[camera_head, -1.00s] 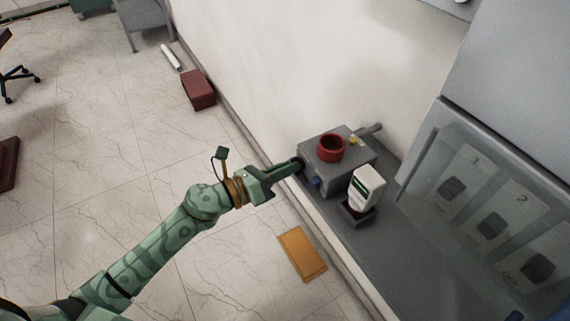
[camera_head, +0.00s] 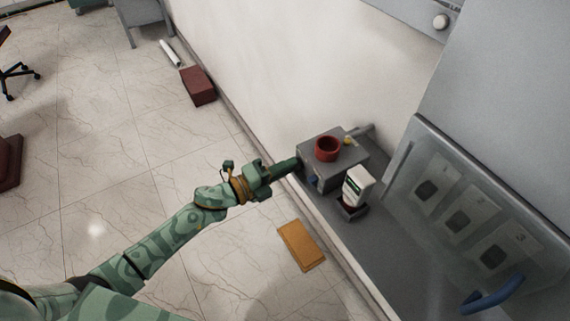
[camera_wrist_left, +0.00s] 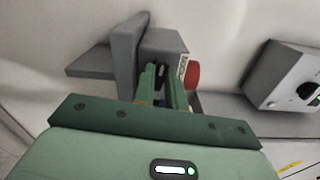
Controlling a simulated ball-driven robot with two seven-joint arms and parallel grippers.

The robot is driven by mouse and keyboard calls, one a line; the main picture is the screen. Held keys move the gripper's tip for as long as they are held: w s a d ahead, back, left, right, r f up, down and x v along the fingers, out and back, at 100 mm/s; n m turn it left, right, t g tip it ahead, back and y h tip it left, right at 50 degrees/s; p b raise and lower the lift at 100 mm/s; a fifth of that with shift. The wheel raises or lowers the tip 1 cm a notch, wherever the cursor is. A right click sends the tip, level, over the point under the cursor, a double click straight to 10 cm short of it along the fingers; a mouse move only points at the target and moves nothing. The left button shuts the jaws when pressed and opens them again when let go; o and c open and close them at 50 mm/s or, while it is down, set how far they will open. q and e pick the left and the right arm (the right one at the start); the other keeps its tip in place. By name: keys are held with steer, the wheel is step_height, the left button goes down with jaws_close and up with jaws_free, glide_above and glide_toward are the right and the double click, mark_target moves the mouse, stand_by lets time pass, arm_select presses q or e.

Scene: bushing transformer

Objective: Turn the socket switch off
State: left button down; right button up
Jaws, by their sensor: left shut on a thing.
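The socket unit is a grey box (camera_head: 338,172) with a red round ring (camera_head: 327,149) on top and a small blue part on its near side. My left gripper (camera_head: 297,164) reaches its left side, fingers shut on a small dark part that looks like the switch. In the left wrist view the fingertips (camera_wrist_left: 163,82) close around this dark switch (camera_wrist_left: 159,72) on the box face (camera_wrist_left: 172,41). The fingers hide most of it, so its position cannot be told. My right gripper is not in view.
A white-and-green device (camera_head: 356,186) stands on the grey ledge right of the box. A clear cover (camera_head: 440,150) over numbered switches is further right, with a blue handle (camera_head: 494,295). An orange board (camera_head: 301,245) lies on the floor. Floor at left is mostly clear.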

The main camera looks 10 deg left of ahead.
arm_select(q)
steer(key=shift+n, duration=0.7)
steer(key=shift+p, duration=0.3)
steer(key=c, duration=1.4)
jaws_free()
steer(key=shift+c, duration=0.2)
steer(key=v, duration=1.6)
steer(key=shift+p, duration=0.35)
steer(key=shift+s+a, duration=0.15)
